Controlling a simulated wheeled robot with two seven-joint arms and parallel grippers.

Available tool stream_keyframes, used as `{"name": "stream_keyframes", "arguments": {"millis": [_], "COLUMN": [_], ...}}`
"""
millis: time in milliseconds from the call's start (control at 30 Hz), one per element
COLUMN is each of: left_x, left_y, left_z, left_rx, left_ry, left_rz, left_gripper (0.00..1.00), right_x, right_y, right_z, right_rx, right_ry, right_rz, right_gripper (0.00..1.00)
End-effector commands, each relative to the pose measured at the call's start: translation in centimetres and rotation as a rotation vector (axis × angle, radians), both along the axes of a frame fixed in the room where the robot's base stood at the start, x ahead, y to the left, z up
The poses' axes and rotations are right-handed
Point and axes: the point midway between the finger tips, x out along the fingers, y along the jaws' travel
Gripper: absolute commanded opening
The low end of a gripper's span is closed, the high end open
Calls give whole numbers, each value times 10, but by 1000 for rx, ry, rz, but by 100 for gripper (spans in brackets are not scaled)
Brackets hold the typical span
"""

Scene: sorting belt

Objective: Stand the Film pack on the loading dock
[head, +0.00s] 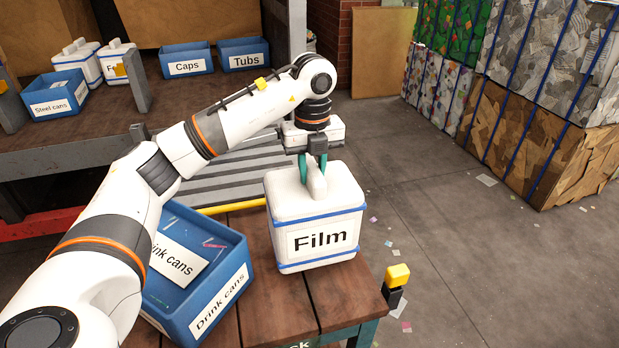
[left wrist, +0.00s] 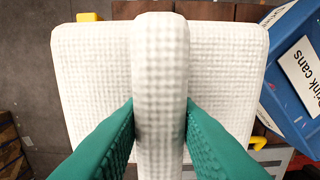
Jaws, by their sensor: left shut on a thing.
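The Film pack (head: 315,218) is a white box with blue bands, a "Film" label and a handle on top. It is upright over the right part of the wooden loading dock (head: 258,305); I cannot tell whether its base touches the planks. My left gripper (head: 313,178) points down from above and is shut on the handle. In the left wrist view, its green fingers (left wrist: 160,125) press both sides of the white handle (left wrist: 160,60), with the pack's lid (left wrist: 90,75) below. My right gripper is not in view.
A blue Drink cans crate (head: 205,262) stands left of the pack on the dock. A yellow-capped corner post (head: 397,276) is at the right. Farther back, a platform holds Caps (head: 187,68), Tubs (head: 245,62) and Steel cans (head: 52,108) bins. Floor at right is mostly open.

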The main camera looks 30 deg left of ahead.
Motion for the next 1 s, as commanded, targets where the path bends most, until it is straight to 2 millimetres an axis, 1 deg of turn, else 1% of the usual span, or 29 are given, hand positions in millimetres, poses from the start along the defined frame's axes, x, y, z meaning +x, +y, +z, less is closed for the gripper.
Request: {"name": "stream_keyframes", "arguments": {"millis": [100, 233, 633, 667, 700, 767, 1000], "left_x": [0, 0, 0, 0, 0, 0, 0], "left_y": [0, 0, 0, 0, 0, 0, 0], "left_z": [-14, -27, -33, -34, -33, -33, -33], "left_rx": [0, 0, -1, 1, 1, 1, 1], "left_ry": [1, 0, -2, 2, 2, 2, 2], "left_rz": [0, 0, -1, -1, -1, -1, -1], "left_gripper": [0, 0, 0, 32, 38, 48, 49], "right_x": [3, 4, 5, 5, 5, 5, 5], "right_y": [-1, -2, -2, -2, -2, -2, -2], "right_z": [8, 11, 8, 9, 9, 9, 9], "right_rx": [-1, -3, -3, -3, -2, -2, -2], "right_ry": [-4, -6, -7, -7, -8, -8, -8], "right_rz": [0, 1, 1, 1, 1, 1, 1], "right_gripper": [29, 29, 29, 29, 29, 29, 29]}}
